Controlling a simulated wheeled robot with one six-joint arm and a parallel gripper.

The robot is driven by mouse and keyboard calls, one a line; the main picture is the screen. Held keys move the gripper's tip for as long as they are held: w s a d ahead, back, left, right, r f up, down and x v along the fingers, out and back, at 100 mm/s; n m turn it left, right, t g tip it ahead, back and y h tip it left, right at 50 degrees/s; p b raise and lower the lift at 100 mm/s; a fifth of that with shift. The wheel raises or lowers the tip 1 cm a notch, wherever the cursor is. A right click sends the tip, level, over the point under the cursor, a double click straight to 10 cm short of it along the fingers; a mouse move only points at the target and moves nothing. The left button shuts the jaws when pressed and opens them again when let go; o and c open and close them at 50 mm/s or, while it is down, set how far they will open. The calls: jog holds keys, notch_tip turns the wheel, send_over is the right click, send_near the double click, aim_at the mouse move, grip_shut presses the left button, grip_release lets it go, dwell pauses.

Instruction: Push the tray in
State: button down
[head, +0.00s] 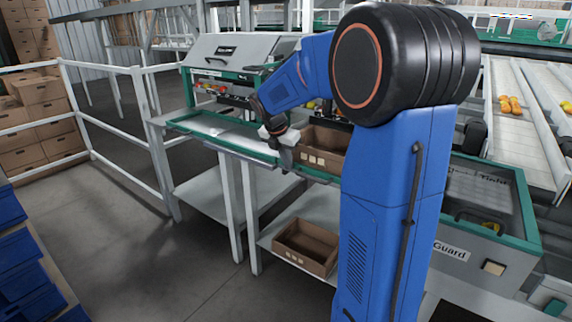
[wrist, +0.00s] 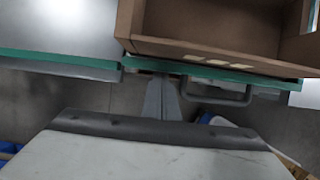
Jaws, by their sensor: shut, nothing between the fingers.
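The tray has a green front edge (wrist: 225,76) and a grey bar handle (wrist: 228,99) in the wrist view. A brown cardboard box (wrist: 210,45) with pale labels sits on it; this box also shows in the head view (head: 322,147), partly hidden by my arm. My gripper (head: 284,160) is shut and empty, pointing down at the tray's front, left of the handle. In the wrist view its fingers (wrist: 162,98) appear close to the green edge; I cannot tell whether they touch. How far the tray sticks out is unclear.
A green-edged counter (head: 215,130) lies left of the tray. An empty cardboard box (head: 305,247) stands on the lower shelf. White railings (head: 105,69) and blue crates (head: 25,265) are at the left. The floor in front is clear.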

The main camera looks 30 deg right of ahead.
aim_at(320, 146)
jog(key=w+d, duration=0.2)
jog(key=d, duration=0.4)
jog(key=w+d, duration=0.3)
jog(key=d, duration=0.4)
jog(key=w+d, duration=0.3)
jog(key=d, duration=0.3)
jog(key=shift+d, duration=0.3)
jog(key=shift+w+d+r, duration=0.1)
jog(key=shift+w+d, duration=0.05)
jog(key=shift+d, duration=0.05)
jog(key=shift+d+r, duration=0.1)
